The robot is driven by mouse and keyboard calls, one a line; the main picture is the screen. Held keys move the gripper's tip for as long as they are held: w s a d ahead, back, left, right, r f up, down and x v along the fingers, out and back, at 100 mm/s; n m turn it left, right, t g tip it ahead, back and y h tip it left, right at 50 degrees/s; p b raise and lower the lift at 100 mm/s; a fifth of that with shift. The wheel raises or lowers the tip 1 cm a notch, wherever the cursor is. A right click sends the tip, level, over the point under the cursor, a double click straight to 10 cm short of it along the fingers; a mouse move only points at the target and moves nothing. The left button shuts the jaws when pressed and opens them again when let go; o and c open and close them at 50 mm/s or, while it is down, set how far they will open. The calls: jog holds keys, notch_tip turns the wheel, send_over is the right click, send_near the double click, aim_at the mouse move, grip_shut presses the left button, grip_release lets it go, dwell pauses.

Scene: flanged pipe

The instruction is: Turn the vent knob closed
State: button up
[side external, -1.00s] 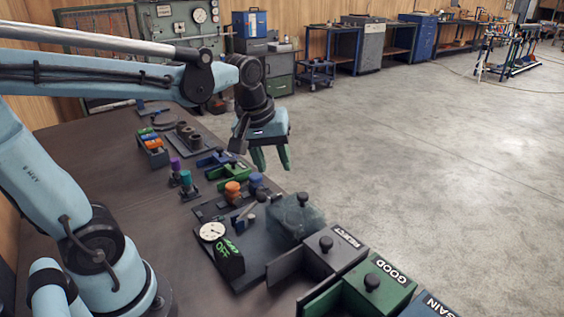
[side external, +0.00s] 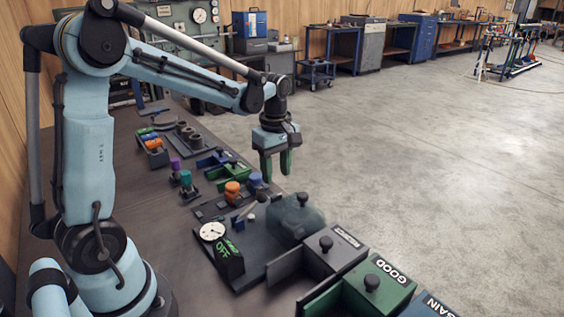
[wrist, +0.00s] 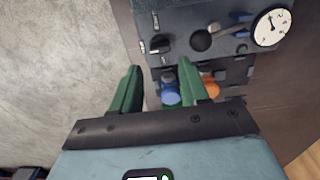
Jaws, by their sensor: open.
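The dark station plate (side external: 255,258) carries a round white gauge (side external: 212,231), an OFF display (side external: 229,256) and a hazy clear cover with a dark knob on top (side external: 302,199). In the wrist view, a small black knob (wrist: 160,43) sits on the plate near a round black ball (wrist: 201,40); I cannot tell for certain which is the vent knob. The gauge also shows there (wrist: 273,27). My gripper (side external: 276,176) points down, with green fingers apart and empty, above the bench's right edge behind the plate. Its fingertips (wrist: 160,65) are apart from the black knob.
An orange-capped part (side external: 232,191) and a blue-capped part (side external: 254,181) stand close to my gripper. Bins marked REJECT (side external: 331,252) and GOOD (side external: 380,288) line the near right edge. Green and blue clamps (side external: 233,171) lie farther back. Open floor lies to the right.

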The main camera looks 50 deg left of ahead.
aim_at(276, 196)
notch_tip(276, 196, down, 7)
jog(key=shift+r, duration=0.1)
dwell(0.3)
jog(key=c, duration=0.8)
jog(key=shift+o, duration=0.2)
